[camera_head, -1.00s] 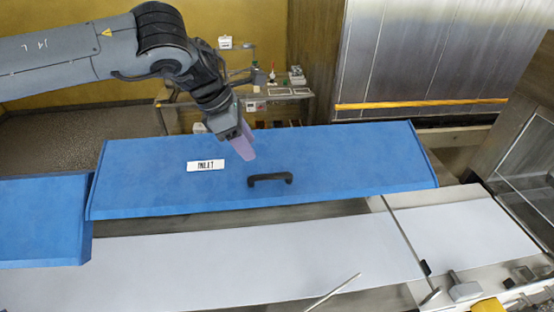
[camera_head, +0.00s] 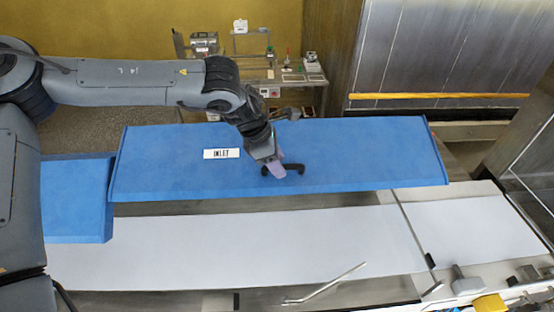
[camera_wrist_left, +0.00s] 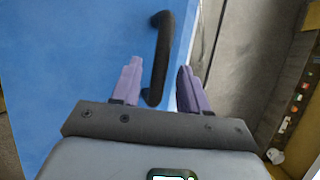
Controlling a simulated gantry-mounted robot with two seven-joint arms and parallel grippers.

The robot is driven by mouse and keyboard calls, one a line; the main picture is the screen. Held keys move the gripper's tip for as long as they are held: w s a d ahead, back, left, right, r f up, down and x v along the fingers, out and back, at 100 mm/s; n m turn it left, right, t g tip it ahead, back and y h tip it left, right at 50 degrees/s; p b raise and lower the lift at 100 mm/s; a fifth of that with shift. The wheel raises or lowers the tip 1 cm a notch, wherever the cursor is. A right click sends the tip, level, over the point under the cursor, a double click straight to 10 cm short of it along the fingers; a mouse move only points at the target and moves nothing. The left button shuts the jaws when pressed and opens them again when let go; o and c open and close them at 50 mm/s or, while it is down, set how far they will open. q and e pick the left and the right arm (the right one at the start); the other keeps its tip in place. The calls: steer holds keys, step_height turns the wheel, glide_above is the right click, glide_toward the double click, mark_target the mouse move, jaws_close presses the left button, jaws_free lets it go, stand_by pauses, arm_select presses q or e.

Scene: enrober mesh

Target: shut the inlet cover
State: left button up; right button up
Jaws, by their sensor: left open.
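The inlet cover (camera_head: 350,150) is a wide blue panel with a white INLET label (camera_head: 221,153) and a black bar handle (camera_head: 294,168). It stands raised and tilted above the white belt. My left gripper (camera_head: 276,171) is at the handle and hides part of its left end. In the left wrist view the two purple fingers (camera_wrist_left: 158,85) are open, with the handle (camera_wrist_left: 160,50) running between them and the blue cover (camera_wrist_left: 70,60) behind. I cannot tell whether a finger touches the handle. My right gripper is not in view.
A second blue cover (camera_head: 75,200) lies at the left, beside the inlet cover. A white belt (camera_head: 240,245) runs in front, with a thin metal rod (camera_head: 328,284) near the front edge. A bench (camera_head: 285,76) with small items stands behind. A steel wall (camera_head: 430,60) rises at back right.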

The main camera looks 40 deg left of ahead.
arm_select(q)
jaws_close()
stand_by(0.4)
